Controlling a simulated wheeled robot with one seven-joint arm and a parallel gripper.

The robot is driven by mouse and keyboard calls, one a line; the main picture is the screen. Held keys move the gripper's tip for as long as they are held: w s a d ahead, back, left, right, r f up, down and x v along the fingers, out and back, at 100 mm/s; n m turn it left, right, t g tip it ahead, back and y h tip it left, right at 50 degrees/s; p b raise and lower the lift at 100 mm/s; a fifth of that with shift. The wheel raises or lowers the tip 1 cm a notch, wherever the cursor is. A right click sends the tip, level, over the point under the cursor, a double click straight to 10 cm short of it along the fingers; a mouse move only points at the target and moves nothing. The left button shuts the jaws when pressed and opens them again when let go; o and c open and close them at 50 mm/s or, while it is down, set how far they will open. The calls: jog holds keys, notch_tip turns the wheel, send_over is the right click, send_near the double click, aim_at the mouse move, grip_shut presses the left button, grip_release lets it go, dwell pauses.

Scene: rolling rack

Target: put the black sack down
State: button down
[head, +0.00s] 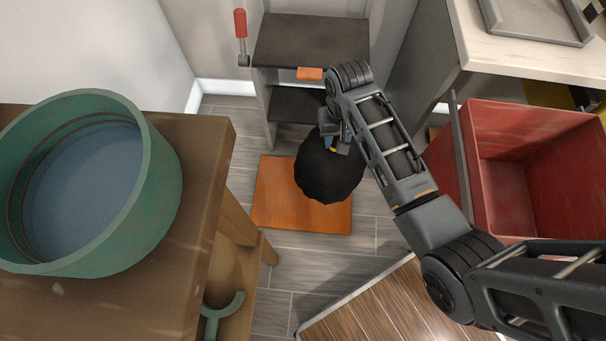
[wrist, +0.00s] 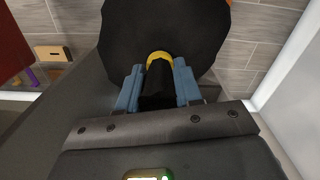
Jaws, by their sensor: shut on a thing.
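The black sack (head: 328,175) is a dark rounded bag with a yellow band at its neck. In the head view it appears over the orange mat (head: 270,200) on the floor; I cannot tell whether it touches the mat. My gripper (head: 338,143) is at the top of the sack, partly hidden by my arm.
A dark-shelved rack (head: 310,40) stands behind the mat. A red bin (head: 530,150) is at right, beside a pale-topped counter (head: 520,55). A wooden table (head: 190,190) with a green round tub (head: 150,200) is at left. Grey floor (head: 310,265) shows in front of the mat.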

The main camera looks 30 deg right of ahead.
jog(key=s+d+f+m+b, duration=0.1)
jog(key=f+b, duration=0.2)
jog(key=f, duration=0.3)
jog(key=s+d+f+m+b, duration=0.2)
jog(key=f+b, duration=0.2)
jog(key=f, duration=0.2)
jog(key=s+d+f+m+b, duration=0.1)
jog(key=f+b, duration=0.3)
jog(key=f, duration=0.1)
jog(key=shift+s+d+f, duration=0.2)
jog(key=shift+f, duration=0.2)
jog(key=w+a+f+b, duration=0.6)
jog(key=a+f+b, duration=0.2)
jog(key=f, duration=0.3)
jog(key=shift+w+a, duration=0.35)
jog(key=shift+a, duration=0.45)
jog(key=shift+f, duration=0.1)
jog(key=c, duration=0.8)
grip_release()
jog(key=shift+s, duration=0.1)
jog(key=shift+o, duration=0.2)
notch_tip(320, 180, up, 12)
jog(key=p, duration=0.5)
jog(key=shift+p, duration=0.3)
